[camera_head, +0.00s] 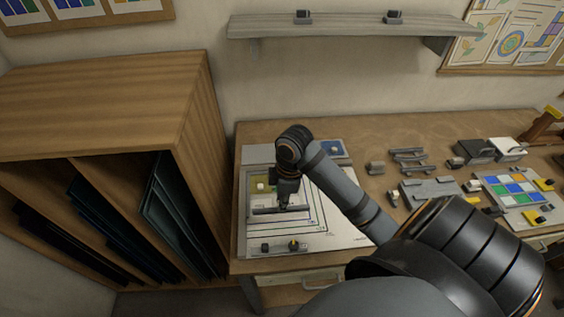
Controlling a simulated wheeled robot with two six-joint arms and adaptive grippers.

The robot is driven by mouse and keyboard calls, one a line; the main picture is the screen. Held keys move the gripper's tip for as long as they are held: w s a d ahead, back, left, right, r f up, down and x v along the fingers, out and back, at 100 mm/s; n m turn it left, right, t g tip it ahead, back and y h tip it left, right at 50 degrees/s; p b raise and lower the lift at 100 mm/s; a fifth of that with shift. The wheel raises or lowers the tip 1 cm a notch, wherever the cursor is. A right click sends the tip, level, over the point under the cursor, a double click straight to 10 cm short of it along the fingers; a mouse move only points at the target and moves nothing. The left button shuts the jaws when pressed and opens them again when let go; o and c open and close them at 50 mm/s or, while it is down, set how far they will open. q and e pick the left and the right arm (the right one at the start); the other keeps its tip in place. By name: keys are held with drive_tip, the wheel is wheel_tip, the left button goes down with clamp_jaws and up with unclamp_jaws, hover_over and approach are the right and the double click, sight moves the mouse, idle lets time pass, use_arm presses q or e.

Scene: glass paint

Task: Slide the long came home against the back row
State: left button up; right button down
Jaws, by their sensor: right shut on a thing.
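My right gripper (284,204) reaches down over the drawn panel on the left part of the workbench. It is shut on a long grey bar, which looks like the long came (264,211), lying left to right across the panel. The back row lies just behind it; an olive-yellow glass piece (261,186) with a small pale knob shows there. My wrist and forearm hide the right part of the back row. I cannot tell whether the came touches the row. My left gripper is not in view.
A strip with small blocks (275,247) lies at the panel's front edge. A blue pane (333,148) lies behind. Grey blocks and a coloured glass panel (513,188) stand to the right. A wooden rack (120,110) of dark sheets borders the bench on the left.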

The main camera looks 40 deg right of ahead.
drive_tip(key=shift+f+b, duration=2.35)
drive_tip(key=shift+f, duration=1.65)
idle(4.0)
